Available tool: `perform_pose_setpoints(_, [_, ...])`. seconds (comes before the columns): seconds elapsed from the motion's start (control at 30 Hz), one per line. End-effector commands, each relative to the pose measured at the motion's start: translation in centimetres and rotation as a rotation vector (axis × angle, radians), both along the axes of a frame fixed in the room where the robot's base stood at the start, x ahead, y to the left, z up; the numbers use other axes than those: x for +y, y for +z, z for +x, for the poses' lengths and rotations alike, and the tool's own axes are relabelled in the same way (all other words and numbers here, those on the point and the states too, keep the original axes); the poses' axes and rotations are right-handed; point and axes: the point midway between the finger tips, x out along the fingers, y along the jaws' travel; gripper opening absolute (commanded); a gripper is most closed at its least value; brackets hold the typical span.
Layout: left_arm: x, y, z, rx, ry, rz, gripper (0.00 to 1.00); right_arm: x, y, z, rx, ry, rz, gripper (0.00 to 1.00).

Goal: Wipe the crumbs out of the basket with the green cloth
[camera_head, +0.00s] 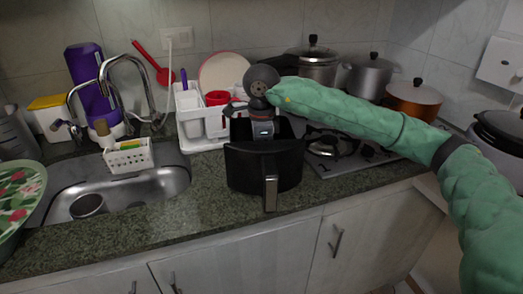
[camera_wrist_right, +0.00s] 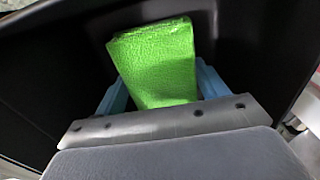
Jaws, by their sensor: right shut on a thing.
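A black basket (camera_head: 245,168) with a front handle (camera_head: 271,188) stands on the counter, left of the stove. My right gripper (camera_head: 263,134) points down into the basket from above; its fingertips are hidden by the basket's front wall in the head view. In the right wrist view, my right gripper (camera_wrist_right: 160,95) is shut on the green cloth (camera_wrist_right: 158,65), which is folded into a block between the blue fingers. Dark basket walls (camera_wrist_right: 258,50) surround the cloth. I cannot make out any crumbs, and I cannot tell whether the cloth touches the basket floor. My left gripper is not in view.
A white dish rack (camera_head: 190,122) stands behind and left of the basket. A sink (camera_head: 150,186) lies to the left. The stove (camera_head: 350,155) and several pots, including an orange one (camera_head: 415,98), are to the right. Counter is clear in front left of the basket.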

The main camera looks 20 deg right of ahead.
Motion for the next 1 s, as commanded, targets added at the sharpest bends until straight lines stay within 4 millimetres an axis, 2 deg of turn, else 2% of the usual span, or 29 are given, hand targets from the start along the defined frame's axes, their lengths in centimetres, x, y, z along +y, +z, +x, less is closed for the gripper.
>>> perform_pose_setpoints(1.0, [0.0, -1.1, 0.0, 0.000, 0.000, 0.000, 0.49, 0.0, -1.2, 0.0, 0.000, 0.000, 0.000, 0.49])
